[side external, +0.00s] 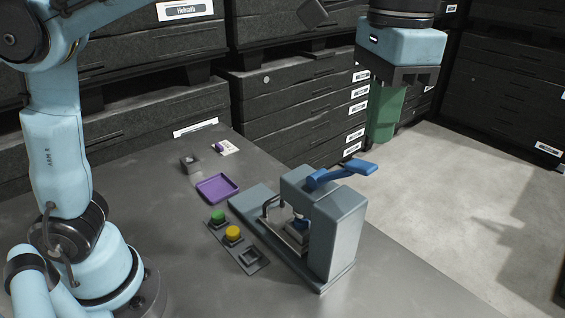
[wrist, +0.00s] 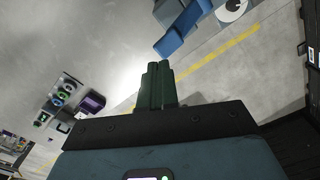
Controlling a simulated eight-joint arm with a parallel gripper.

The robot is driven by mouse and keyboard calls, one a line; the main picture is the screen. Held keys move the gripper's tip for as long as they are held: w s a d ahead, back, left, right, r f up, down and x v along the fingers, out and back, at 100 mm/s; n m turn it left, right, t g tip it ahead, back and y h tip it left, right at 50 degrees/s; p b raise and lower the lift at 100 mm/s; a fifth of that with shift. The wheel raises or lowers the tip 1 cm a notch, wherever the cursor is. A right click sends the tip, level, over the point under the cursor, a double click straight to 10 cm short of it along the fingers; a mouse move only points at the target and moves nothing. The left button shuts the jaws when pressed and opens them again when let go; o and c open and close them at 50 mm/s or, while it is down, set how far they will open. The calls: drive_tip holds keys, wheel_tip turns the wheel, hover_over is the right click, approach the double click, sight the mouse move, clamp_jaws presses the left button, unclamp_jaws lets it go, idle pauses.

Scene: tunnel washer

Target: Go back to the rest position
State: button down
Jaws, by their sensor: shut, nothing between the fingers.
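My gripper (side external: 383,125) hangs in the air at the upper right of the side external view, above and to the right of the grey press-like machine (side external: 339,235). Its green fingers point down and are shut on nothing. In the wrist view the fingers (wrist: 157,82) are together with no object between them. The machine stands on the table with a blue lever handle (side external: 342,174) on top. The gripper is apart from the handle. The blue shape (wrist: 183,25) at the top of the wrist view looks like this handle.
A purple tray (side external: 217,189), a small grey block (side external: 190,163) and a panel with a green button (side external: 217,217) and a yellow button (side external: 233,233) lie left of the machine. Black stacked crates (side external: 300,110) line the back. Open floor (side external: 450,200) lies to the right.

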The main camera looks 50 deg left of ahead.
drive_tip(key=shift+a+f, duration=0.15)
drive_tip(key=shift+a, duration=0.25)
drive_tip(key=a+f+n+t, duration=0.1)
drive_tip(key=a+f, duration=0.1)
drive_tip(key=a, duration=0.1)
drive_tip(key=a+f+n+t, duration=0.1)
drive_tip(key=a+f, duration=0.1)
drive_tip(key=a, duration=0.2)
drive_tip(key=a+f+n+t+h, duration=0.1)
drive_tip(key=a+f, duration=0.1)
drive_tip(key=a, duration=0.1)
drive_tip(key=shift+a, duration=0.4)
drive_tip(key=s+a+f+n+t+y, duration=0.1)
drive_tip(key=s+a+f+n+t, duration=0.2)
drive_tip(key=a+f, duration=0.7)
drive_tip(key=shift+s+f+t, duration=0.25)
drive_tip(key=shift+s+t, duration=0.35)
drive_tip(key=shift+s, duration=0.45)
